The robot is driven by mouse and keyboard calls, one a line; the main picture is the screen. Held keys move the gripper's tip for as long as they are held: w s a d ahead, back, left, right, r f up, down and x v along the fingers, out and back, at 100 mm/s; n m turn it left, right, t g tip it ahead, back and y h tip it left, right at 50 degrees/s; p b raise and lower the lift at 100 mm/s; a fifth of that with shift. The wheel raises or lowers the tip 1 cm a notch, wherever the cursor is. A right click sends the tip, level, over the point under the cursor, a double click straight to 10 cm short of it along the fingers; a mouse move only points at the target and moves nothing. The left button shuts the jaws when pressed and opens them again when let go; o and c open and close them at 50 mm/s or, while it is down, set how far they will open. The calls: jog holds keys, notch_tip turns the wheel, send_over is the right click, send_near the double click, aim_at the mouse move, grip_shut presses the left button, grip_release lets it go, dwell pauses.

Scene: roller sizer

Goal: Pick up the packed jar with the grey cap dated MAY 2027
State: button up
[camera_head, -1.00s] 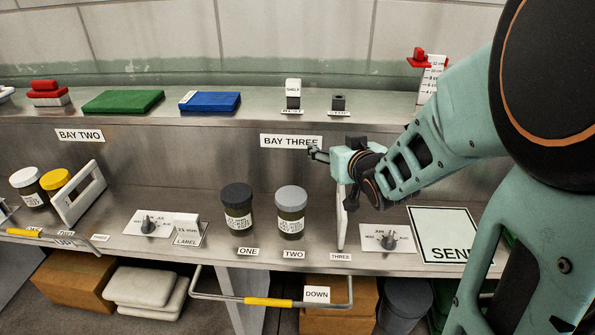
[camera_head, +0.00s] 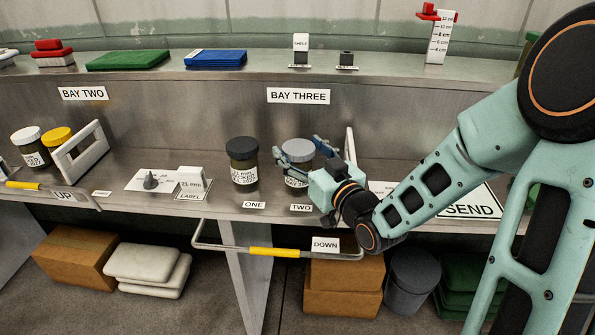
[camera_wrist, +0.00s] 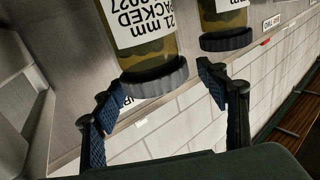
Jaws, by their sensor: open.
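The grey-capped jar (camera_head: 297,153) stands upright on the bench behind the TWO label. In the wrist view this jar (camera_wrist: 152,70) appears upside down, and its label reads "21 mm", "PACKED" and "2027". I cannot read the month. A dark-capped jar (camera_head: 243,160) stands to its left behind the ONE label; it also shows in the wrist view (camera_wrist: 225,30). My gripper (camera_head: 300,150) is open, its fingers on either side of the grey-capped jar near the cap. I cannot tell whether either finger touches it. My gripper hides the jar's lower right part.
A white upright panel (camera_head: 350,147) stands just behind my gripper on the right. The DOWN handle bar (camera_head: 222,248) runs along the bench front. The SEND plate (camera_head: 470,208) lies to the right. A dial plate and the 21 mm LABEL block (camera_head: 192,180) stand to the left.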

aim_at(291, 141)
jog(key=x, duration=0.3)
jog(key=b+x, duration=0.1)
jog(key=x, duration=0.2)
jog(key=shift+w+f, duration=0.25)
jog(key=shift+w, duration=0.2)
jog(key=shift+c, duration=0.5)
grip_shut()
